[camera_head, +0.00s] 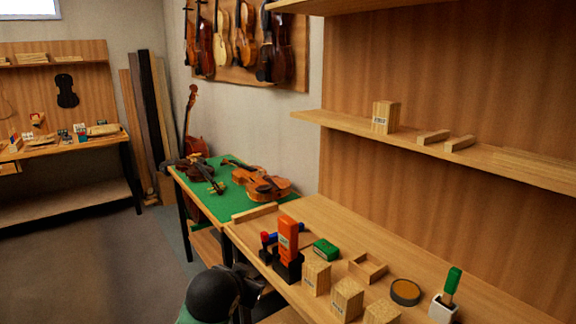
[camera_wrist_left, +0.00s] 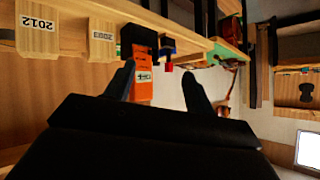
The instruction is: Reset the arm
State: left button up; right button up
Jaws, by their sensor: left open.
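My left gripper (camera_wrist_left: 157,68) shows in the left wrist view with its two dark fingers spread and nothing between them that I can see it hold. In the head view, a dark rounded part of my left arm with the gripper (camera_head: 246,284) is low, left of the bench's front edge. An orange block-like tool (camera_head: 288,238) stands upright in a black holder on the bench, just beyond the gripper. In the wrist view, which is upside down, the orange tool (camera_wrist_left: 146,78) appears behind the fingers, apart from them. My right gripper is not in view.
The wooden bench (camera_head: 325,213) carries several labelled wooden blocks (camera_head: 347,297), a green box (camera_head: 325,249), an open wooden tray (camera_head: 368,267), a round tin (camera_head: 405,291) and a green-handled brush (camera_head: 452,281) in a white cup. Violins (camera_head: 262,184) lie on a green mat behind. Open floor (camera_head: 90,270) is at left.

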pick_arm(q)
jog(key=s+a+f+n+g, duration=0.1)
jog(key=s+a+f+g, duration=0.15)
jog(key=s+f, duration=0.7)
jog(key=s+a+f+n+g, duration=0.1)
jog(key=s+a+f+g, duration=0.15)
jog(key=s+f, duration=0.7)
jog(key=s+f+n+g, duration=0.1)
jog(key=s+f+g, duration=0.2)
jog(key=s+f, duration=1.1)
jog(key=shift+s+g, duration=0.4)
jog(key=shift+s, duration=0.25)
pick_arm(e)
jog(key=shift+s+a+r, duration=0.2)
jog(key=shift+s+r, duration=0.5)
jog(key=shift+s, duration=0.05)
pick_arm(q)
jog(key=shift+d, duration=0.1)
